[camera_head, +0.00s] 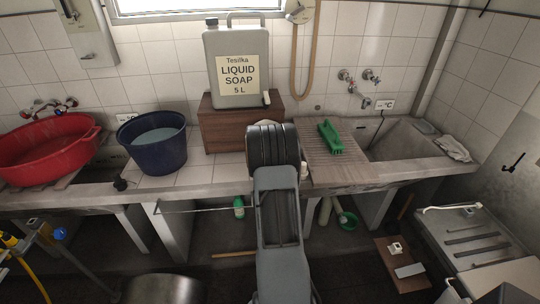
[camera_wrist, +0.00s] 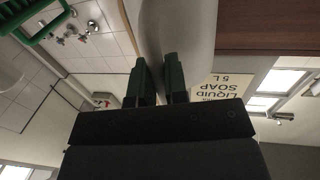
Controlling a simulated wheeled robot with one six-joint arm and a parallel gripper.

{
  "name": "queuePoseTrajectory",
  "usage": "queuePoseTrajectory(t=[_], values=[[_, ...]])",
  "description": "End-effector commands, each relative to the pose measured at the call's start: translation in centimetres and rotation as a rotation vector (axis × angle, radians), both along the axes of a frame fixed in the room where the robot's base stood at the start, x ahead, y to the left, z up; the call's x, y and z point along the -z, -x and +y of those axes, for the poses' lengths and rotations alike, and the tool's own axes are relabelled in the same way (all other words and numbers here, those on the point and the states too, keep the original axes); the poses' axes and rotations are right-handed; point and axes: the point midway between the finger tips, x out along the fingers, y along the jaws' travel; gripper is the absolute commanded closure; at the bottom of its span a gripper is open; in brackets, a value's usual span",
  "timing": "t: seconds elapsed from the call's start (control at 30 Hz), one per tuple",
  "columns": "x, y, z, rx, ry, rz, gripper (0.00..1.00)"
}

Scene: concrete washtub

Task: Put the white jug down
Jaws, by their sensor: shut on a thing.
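In the wrist view, my gripper (camera_wrist: 159,65) has its two dark green fingers closed on a smooth pale thing, the white jug (camera_wrist: 178,28). Only part of the jug shows, running out of the top of the picture. In the head view, my arm hides the gripper and nearly all of the jug, in front of the counter between the wooden box and the ribbed drainboard. A small white bit shows beside my arm there; I cannot tell whether it is the jug. Whether the jug touches the counter cannot be seen.
A wooden box (camera_head: 222,130) bears a grey liquid soap canister (camera_head: 238,55). A dark blue bucket (camera_head: 153,143) and a red basin (camera_head: 45,145) stand to the left. The tiles between bucket and box look clear.

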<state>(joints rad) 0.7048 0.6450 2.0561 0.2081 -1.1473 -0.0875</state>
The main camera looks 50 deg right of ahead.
Motion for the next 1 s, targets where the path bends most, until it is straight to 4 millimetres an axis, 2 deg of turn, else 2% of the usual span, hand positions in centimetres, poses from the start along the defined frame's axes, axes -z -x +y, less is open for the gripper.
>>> queuePoseTrajectory(t=[0.9,0.93,1.0], values=[[1.2,0.0,0.0,0.0,0.001,-0.001,1.0],[1.2,0.0,0.0,0.0,0.001,0.001,0.83],[1.2,0.0,0.0,0.0,0.001,0.001,0.77]])
